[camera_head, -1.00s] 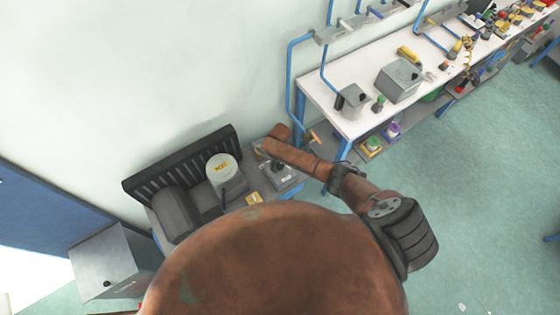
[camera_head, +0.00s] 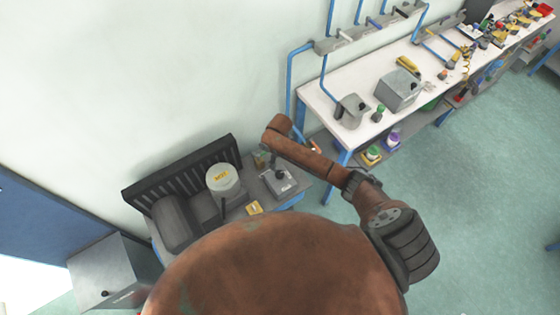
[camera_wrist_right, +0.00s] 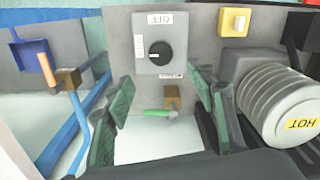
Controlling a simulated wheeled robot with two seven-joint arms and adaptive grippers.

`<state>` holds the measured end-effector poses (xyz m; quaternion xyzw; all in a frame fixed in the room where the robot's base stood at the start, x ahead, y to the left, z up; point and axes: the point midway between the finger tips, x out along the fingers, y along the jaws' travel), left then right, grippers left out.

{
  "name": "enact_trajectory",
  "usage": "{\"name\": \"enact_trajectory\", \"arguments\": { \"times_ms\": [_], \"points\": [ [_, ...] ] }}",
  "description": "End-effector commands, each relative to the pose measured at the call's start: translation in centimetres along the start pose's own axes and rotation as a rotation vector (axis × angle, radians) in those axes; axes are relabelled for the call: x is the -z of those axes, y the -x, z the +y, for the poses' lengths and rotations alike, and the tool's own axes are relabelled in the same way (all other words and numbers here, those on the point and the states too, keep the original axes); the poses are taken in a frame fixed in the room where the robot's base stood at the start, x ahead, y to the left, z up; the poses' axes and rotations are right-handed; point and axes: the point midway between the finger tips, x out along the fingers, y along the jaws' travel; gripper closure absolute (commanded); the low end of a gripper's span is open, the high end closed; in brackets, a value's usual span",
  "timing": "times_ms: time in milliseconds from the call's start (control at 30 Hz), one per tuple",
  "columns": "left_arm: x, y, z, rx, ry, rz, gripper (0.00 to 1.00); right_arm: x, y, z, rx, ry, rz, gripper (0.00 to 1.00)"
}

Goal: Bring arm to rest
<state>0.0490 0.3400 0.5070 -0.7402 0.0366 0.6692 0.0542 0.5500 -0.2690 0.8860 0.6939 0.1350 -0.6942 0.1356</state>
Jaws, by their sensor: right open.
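My right arm (camera_head: 315,160) reaches from its black elbow at the right over the small grey bench by the wall. Its outer end covers most of the right gripper in the head view. In the right wrist view, the right gripper (camera_wrist_right: 162,82) has its two green-padded fingers spread apart with nothing held between them. Beyond them are a grey box with a black dial (camera_wrist_right: 160,40), marked OFF, and a small brown block with a green handle (camera_wrist_right: 157,113). The box also shows in the head view (camera_head: 279,182). My left gripper is not in view.
A pale pot marked HOT (camera_head: 222,182) stands on the bench beside a yellow item (camera_head: 254,208). A long white workbench (camera_head: 335,95) with tools and grey boxes stands at the upper right. Open floor (camera_head: 480,220) lies at the right.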

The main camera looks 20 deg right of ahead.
Motion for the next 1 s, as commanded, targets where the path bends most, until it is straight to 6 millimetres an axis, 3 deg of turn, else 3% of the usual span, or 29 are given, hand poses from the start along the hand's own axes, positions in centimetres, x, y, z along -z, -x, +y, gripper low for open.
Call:
{"name": "enact_trajectory", "arguments": {
  "times_ms": [400,533,800,1000],
  "points": [
    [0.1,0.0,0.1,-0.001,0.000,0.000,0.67,-0.1,-0.1,-0.1,0.002,0.001,0.001,0.49],
    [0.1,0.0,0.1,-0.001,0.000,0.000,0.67,-1.1,-0.7,-1.7,0.021,0.011,0.015,0.49],
    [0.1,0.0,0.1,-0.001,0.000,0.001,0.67,-7.4,-1.2,-7.5,0.083,0.003,0.131,0.49],
    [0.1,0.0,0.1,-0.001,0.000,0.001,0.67,-13.6,1.0,-8.4,0.073,-0.083,0.226,0.49]
  ]
}}
